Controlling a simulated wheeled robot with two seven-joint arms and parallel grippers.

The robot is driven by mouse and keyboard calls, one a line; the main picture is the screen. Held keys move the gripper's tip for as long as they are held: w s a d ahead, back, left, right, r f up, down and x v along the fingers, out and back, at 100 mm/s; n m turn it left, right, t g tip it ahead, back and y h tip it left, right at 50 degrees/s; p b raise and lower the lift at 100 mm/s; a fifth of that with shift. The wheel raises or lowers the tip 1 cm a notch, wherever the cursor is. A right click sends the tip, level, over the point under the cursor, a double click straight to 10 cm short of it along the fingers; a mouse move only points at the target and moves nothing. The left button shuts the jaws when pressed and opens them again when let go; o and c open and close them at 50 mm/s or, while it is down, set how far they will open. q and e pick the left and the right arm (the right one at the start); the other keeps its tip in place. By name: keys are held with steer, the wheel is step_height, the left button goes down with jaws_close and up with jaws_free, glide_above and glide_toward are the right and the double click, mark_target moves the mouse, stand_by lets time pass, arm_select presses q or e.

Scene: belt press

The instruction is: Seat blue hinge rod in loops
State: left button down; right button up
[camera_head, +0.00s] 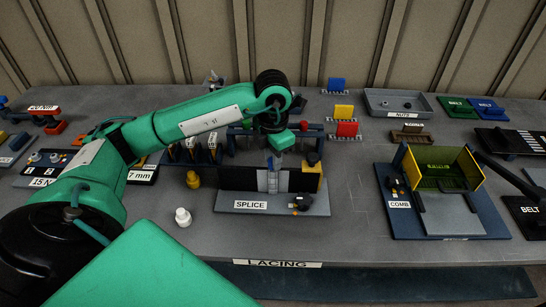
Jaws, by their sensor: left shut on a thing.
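My left gripper (281,143) hangs from the arm above the middle of the splice station (270,204), pointing down. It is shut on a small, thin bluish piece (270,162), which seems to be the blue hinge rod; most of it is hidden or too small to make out. Below it, the pale metal lacing strip (268,181) with the loops stands between two dark belt ends (238,178). The single loops are too small to tell. I cannot tell whether the rod touches them. My right gripper is not in view.
A yellow block (312,178) and a black knob (301,202) are at the splice station's right. A dark blue rack (318,131) stands close behind. The comb press (405,222) is right, with bare table between.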

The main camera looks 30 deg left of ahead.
arm_select(q)
steer(key=shift+f+b, duration=0.35)
steer(key=shift+r, duration=0.35)
stand_by(0.6)
steer(key=c, duration=1.2)
jaws_free()
steer(key=shift+o, duration=0.2)
